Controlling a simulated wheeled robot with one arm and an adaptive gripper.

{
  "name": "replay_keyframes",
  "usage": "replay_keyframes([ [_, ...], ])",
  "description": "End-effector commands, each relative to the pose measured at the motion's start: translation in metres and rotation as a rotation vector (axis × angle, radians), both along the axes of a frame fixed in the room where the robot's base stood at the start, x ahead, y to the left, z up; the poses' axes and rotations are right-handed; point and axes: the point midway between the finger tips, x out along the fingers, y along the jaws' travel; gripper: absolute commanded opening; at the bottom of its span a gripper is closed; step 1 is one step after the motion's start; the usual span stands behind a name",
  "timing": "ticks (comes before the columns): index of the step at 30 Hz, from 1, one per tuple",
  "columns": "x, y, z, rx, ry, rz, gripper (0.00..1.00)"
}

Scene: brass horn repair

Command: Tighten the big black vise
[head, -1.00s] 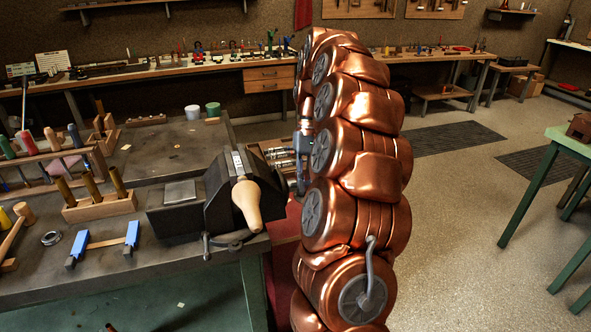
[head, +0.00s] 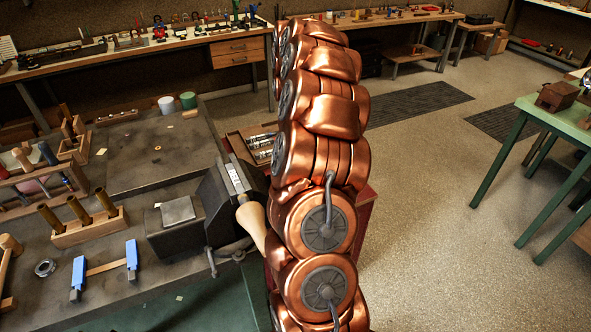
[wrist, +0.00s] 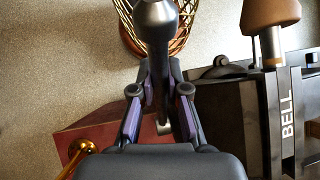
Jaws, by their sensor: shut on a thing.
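The big black vise (head: 210,200) stands at the right end of the near bench. A tan wooden piece (head: 252,222) sticks up from between its jaws, partly covered by my arm. In the wrist view, the vise (wrist: 262,125) with its "BELL" plate is at the right, and the tan piece (wrist: 270,12) shows above it. A dark metal bar with a rounded knob, seemingly the vise handle (wrist: 155,40), runs between my fingers. My gripper (wrist: 162,85) is shut on that bar. In the head view my arm hides the gripper and the bar.
Brass rods in a wooden block (head: 90,228), a blue-ended clamp (head: 132,257) and a flat metal block (head: 178,210) lie left of the vise. A wire basket (wrist: 128,22) is beyond the gripper. A green table (head: 545,110) stands right; open floor lies between.

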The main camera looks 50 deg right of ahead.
Motion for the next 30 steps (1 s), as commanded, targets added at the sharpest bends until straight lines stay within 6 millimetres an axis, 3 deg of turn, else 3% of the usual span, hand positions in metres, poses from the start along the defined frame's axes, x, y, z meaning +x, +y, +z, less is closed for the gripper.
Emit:
replay_keyframes([
  [12,-0.0031,-0.0044,-0.0017,-0.003,0.003,-0.008,0.00],
  [13,-0.0031,-0.0043,-0.0018,-0.003,0.003,-0.008,0.16],
  [20,-0.0020,-0.0024,-0.0012,0.000,0.003,-0.005,0.40],
  [30,-0.0014,-0.0007,-0.0007,0.002,0.003,-0.003,0.40],
])
